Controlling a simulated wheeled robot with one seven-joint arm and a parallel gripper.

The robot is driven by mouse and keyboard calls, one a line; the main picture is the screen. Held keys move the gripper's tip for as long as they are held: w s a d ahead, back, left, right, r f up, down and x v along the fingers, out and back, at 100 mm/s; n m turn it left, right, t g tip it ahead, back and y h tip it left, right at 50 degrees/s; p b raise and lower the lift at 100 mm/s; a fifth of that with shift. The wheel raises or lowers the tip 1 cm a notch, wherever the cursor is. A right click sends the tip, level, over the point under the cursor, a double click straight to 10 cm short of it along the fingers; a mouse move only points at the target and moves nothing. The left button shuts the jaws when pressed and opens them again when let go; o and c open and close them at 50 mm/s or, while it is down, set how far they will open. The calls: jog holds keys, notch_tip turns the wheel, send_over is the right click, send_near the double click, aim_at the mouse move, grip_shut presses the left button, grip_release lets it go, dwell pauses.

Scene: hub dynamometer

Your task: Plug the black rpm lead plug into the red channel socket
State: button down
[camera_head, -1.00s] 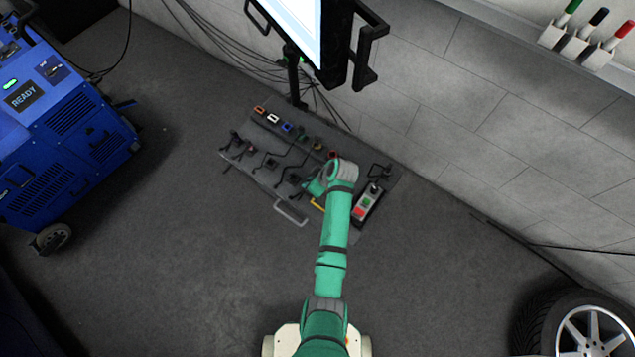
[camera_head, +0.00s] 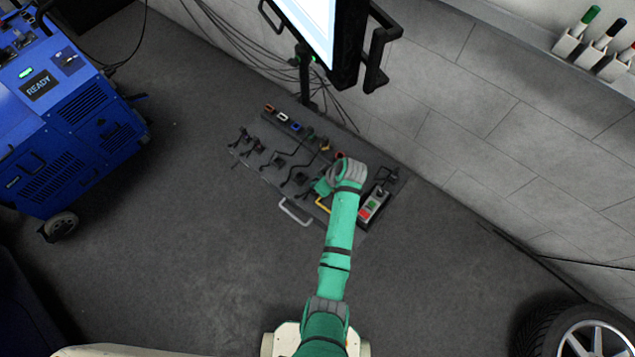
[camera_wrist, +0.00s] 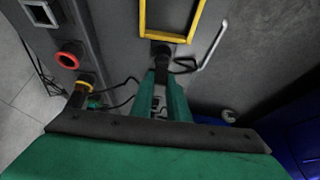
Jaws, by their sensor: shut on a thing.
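The red channel socket (camera_wrist: 69,59) shows in the wrist view as a red ring with a dark, empty middle, at the left. In the head view it is a small red spot (camera_head: 340,156) beside my wrist. My gripper (camera_wrist: 163,90) is shut on a black plug (camera_wrist: 160,55), the rpm lead plug as far as I can tell, in the middle of the wrist view. The plug is apart from the red socket, to its right. A thin black lead (camera_wrist: 185,66) curls beside the plug. In the head view my arm hides most of my gripper (camera_head: 322,187).
A yellow frame (camera_wrist: 172,37) and a pale handle (camera_wrist: 214,46) stand close to the plug. A yellow-ringed socket (camera_wrist: 85,87) is near the red one. A button box (camera_head: 373,204) is right of my arm. Other coloured sockets and black plugs line the board (camera_head: 266,176).

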jog(key=shift+w+r, duration=0.15)
jog(key=shift+r, duration=2.65)
jog(key=w+d, duration=0.9)
jog(key=w, duration=0.3)
dwell(1.4)
jog(key=shift+w, duration=0.1)
jog(key=shift+d+f, duration=0.1)
jog(key=shift+f, duration=0.35)
